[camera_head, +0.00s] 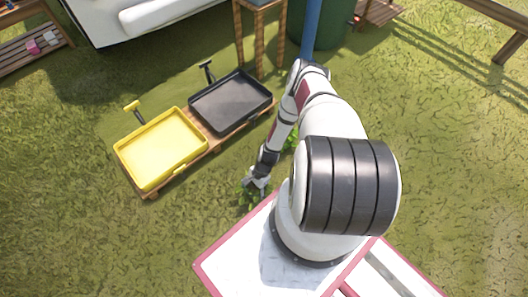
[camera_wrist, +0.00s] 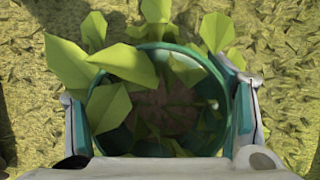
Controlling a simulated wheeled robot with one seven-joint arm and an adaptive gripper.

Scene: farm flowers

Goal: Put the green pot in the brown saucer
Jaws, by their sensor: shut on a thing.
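The green pot (camera_wrist: 152,148) fills the middle of the wrist view, a teal-rimmed round pot with soil and broad green leaves. My gripper (camera_wrist: 160,120) is shut on it, with one finger at each side of the rim. In the head view my gripper (camera_head: 256,182) is low over the grass, just left of my base, with green leaves around it. The pot's body is mostly hidden there. Grass shows around the pot in the wrist view, and its height above the ground is hard to tell. I cannot make out the brown saucer in either view.
A yellow tray (camera_head: 162,148) and a black tray (camera_head: 231,101) lie on a wooden pallet (camera_head: 212,141) to the left of my gripper. A wooden stool (camera_head: 261,35) and a green barrel (camera_head: 318,25) stand behind. Open grass lies at lower left and right.

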